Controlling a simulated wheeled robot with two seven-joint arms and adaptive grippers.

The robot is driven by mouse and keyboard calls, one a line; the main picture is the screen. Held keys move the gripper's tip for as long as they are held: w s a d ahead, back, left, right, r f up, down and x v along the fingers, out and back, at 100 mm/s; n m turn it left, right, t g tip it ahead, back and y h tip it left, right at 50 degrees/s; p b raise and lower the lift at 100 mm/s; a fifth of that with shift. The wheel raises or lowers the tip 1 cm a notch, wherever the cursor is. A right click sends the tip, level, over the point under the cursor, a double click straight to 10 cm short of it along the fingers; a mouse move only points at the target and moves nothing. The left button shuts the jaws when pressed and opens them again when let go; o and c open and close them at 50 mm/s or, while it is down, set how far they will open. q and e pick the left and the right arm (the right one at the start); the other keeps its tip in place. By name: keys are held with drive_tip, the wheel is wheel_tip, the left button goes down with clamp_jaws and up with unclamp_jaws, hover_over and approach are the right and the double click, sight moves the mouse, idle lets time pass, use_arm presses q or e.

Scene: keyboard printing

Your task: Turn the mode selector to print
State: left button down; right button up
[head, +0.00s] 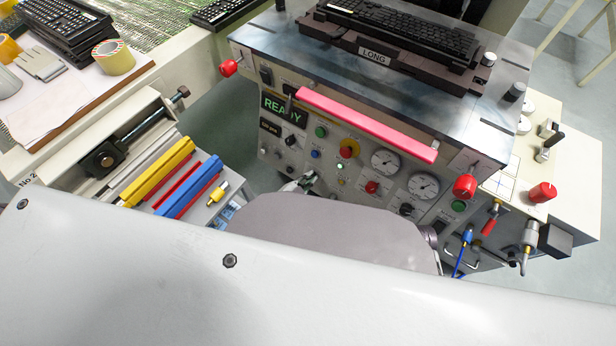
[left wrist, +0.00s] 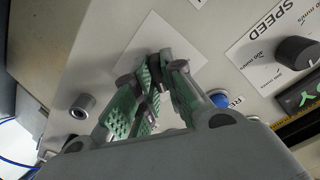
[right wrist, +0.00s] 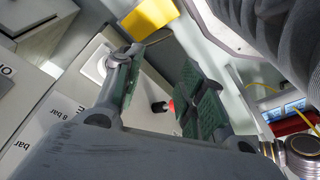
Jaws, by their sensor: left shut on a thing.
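In the left wrist view my left gripper (left wrist: 155,88) is closed in front of a white label plate (left wrist: 150,42) on the machine's panel. A small dark part between its green pads looks like the mode selector knob, mostly hidden by the fingers. The plate's lettering cannot be read. In the head view my left gripper (head: 302,184) shows small at the lower left of the panel, and the selector is hidden there. In the right wrist view my right gripper (right wrist: 162,92) is open, with a clear gap between its pads and nothing between them.
The READY display (head: 284,110) is lit on the panel. A blue button (left wrist: 219,99) and a black speed knob (left wrist: 297,52) are close to my left gripper. A pink-red bar (head: 365,123) crosses the panel's upper edge. Yellow (head: 158,172) and blue (head: 188,185) bars lie at left.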

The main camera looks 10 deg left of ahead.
use_arm(q)
drive_tip(key=shift+m, duration=1.1)
drive_tip(key=c, duration=1.5)
unclamp_jaws()
drive_tip(key=shift+s, duration=0.15)
drive_tip(key=v, duration=1.1)
drive_tip(key=shift+s+a+r, duration=0.15)
drive_tip(key=shift+s, duration=0.1)
